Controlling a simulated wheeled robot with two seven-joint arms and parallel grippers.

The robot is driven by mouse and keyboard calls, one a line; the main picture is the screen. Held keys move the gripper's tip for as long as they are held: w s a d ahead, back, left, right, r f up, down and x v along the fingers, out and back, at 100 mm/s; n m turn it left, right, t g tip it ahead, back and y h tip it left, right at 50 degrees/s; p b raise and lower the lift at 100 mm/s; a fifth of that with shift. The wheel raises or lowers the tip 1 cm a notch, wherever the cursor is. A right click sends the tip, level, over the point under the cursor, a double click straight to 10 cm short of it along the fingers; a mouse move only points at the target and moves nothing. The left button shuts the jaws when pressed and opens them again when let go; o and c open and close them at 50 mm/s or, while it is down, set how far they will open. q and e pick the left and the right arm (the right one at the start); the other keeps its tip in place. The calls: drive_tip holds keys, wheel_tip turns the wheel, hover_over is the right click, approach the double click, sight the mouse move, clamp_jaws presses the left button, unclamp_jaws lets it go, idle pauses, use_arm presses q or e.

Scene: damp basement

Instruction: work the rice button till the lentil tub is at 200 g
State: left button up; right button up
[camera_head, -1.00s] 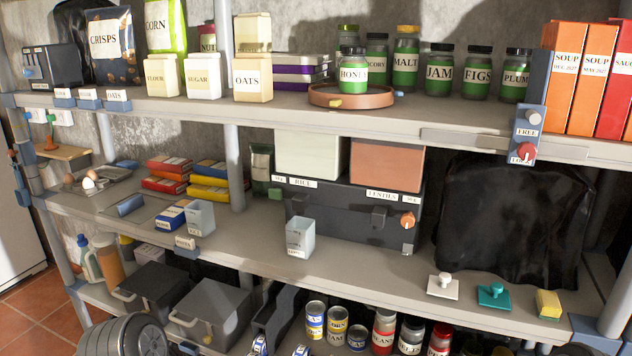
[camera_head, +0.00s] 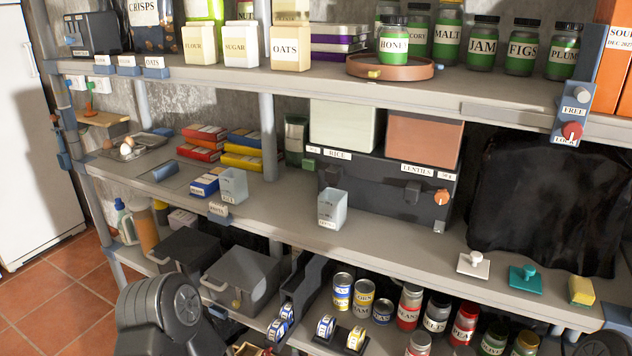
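A dark dispenser (camera_head: 375,196) stands on the middle shelf. Its pale hopper (camera_head: 344,128) is above the RICE label (camera_head: 337,154), and its reddish-orange hopper (camera_head: 425,138) is above the LENTILS label (camera_head: 417,170). An orange knob (camera_head: 441,198) is on the front at the lentils side. I cannot make out which part is the rice button. A clear tub (camera_head: 332,209) stands before the dispenser near the shelf edge, its label unreadable. A second clear tub (camera_head: 233,184) stands further left, beside a blue box. Neither tub's weight is legible. Neither gripper is in view.
A black cloth-like sheet (camera_head: 545,205) hangs right of the dispenser. White (camera_head: 473,265) and teal (camera_head: 524,277) knobbed pieces and a yellow block (camera_head: 581,290) lie near the right front edge. Jars (camera_head: 395,42) line the upper shelf. The shelf before the dispenser is mostly clear.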

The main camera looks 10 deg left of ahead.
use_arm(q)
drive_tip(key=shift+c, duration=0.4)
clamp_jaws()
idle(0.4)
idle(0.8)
